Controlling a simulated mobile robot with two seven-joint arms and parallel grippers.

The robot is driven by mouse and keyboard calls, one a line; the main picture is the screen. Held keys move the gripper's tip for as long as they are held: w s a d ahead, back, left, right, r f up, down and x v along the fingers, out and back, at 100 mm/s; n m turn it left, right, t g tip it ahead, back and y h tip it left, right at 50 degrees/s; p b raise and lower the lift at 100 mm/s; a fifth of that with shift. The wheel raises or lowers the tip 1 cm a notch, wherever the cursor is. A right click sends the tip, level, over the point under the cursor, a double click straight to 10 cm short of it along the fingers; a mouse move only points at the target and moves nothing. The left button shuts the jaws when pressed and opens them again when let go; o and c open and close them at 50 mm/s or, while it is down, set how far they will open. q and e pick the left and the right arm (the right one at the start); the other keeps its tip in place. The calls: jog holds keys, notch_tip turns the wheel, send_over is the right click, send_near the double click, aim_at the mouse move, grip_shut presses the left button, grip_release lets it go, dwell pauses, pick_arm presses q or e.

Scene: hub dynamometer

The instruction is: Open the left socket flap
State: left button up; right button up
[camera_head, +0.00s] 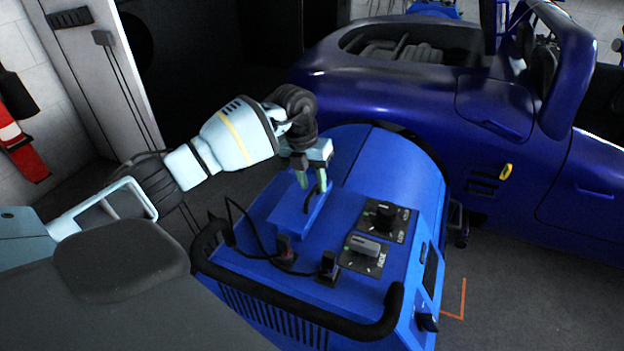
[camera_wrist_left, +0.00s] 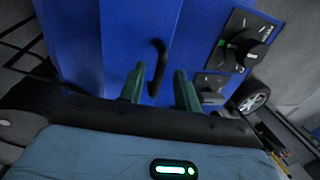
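A blue raised panel (camera_head: 290,217) with a black curved handle (camera_head: 309,199) stands on top of the blue dynamometer cabinet (camera_head: 400,185); I cannot tell for certain that it is the left socket flap. My left gripper (camera_head: 313,184) is above it, its two green fingers apart and pointing down. In the left wrist view the black handle (camera_wrist_left: 157,62) shows between and just beyond the open fingertips (camera_wrist_left: 159,80), with no clear contact. Two small sockets or plugs, a left one (camera_head: 285,250) and a right one (camera_head: 328,266), sit nearer the front. My right gripper is out of view.
Two black knob units, upper (camera_head: 385,216) and lower (camera_head: 365,250), are right of the panel. A thin black cable (camera_head: 240,215) loops at the left. A thick black bar (camera_head: 350,325) edges the front. A blue car (camera_head: 470,110) stands behind.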

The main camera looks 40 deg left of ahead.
pick_arm(q)
grip_shut()
dwell(0.3)
jog(key=shift+r, duration=0.1)
